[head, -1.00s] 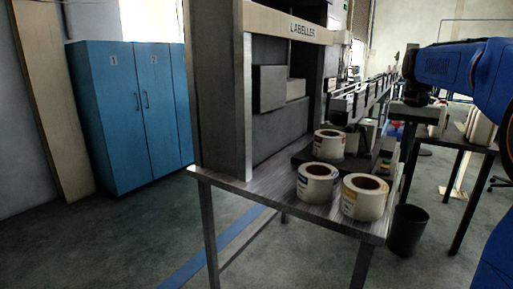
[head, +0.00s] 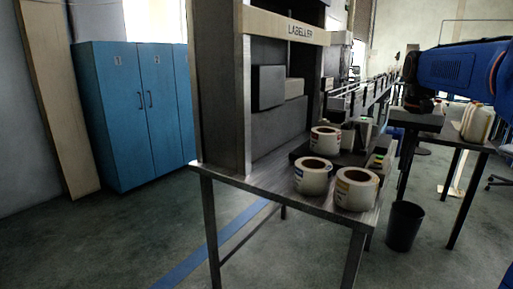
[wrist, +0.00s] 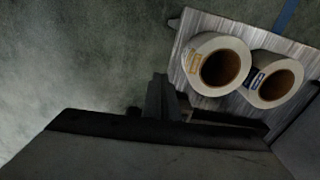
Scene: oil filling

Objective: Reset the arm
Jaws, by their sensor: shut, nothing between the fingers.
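My blue arm (head: 452,66) reaches in from the right edge of the head view, with a dark wrist part at its left end. My gripper (wrist: 160,98) shows in the wrist view as a dark shape at the lower middle. It is shut and empty, apart from the label rolls. In the wrist view two white label rolls, one with an orange print (wrist: 222,66) and one with a blue print (wrist: 268,82), lie on the metal table at the upper right. In the head view my gripper's fingers cannot be made out.
The labeller (head: 288,28) stands on the metal table (head: 262,186) with several label rolls, one of them at the back (head: 324,140). A bin (head: 404,226) stands on the floor. A blue locker (head: 130,112) is at left. Jugs (head: 477,122) stand on a table at right. Open floor lies left.

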